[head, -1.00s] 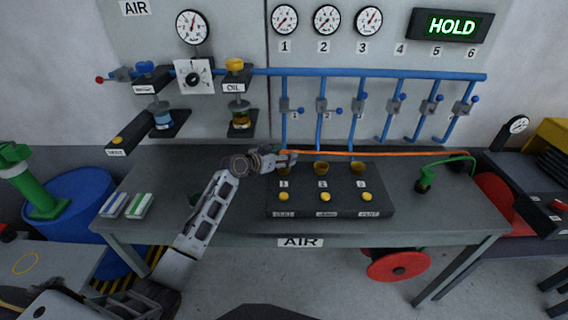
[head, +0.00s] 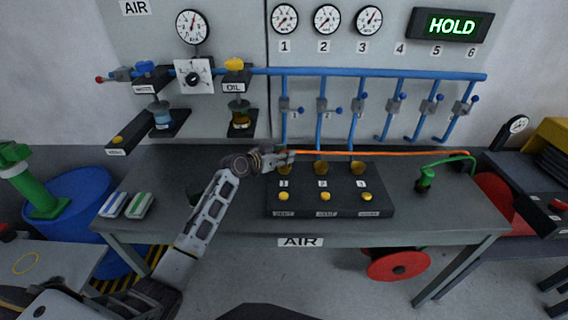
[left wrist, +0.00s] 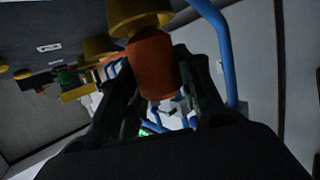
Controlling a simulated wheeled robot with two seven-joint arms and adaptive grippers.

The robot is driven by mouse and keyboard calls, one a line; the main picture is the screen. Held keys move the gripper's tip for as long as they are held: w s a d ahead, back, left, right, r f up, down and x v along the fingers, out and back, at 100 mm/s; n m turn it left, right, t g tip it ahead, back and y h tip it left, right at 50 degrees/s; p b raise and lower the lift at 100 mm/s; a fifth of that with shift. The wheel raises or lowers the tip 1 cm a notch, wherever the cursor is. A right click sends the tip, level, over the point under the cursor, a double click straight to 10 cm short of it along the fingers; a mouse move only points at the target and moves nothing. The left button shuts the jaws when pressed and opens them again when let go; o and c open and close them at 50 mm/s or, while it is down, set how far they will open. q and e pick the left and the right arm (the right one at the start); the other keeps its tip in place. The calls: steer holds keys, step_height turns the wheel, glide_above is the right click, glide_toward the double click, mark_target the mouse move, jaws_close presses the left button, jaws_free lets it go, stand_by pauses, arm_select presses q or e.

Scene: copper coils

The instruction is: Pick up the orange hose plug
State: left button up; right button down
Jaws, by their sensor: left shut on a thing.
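My left gripper (head: 284,158) is at the back left of the dark block with three brass sockets, close to the socket numbered 1. In the left wrist view its fingers are shut around the orange hose plug (left wrist: 152,68). The plug's end is close to a yellow socket (left wrist: 137,15); I cannot tell whether they touch. An orange hose (head: 385,153) runs from the gripper to the right along the back of the bench. In the head view the plug itself is mostly hidden by the fingers. My right gripper is not in view.
The block (head: 330,203) carries sockets and yellow buttons on the grey bench (head: 440,215). Blue pipes (head: 319,125) with valves hang behind. Two small packs (head: 138,205) lie on the left.

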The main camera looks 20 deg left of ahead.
arm_select(q)
steer(key=shift+r, duration=0.1)
steer(key=shift+r, duration=4.95)
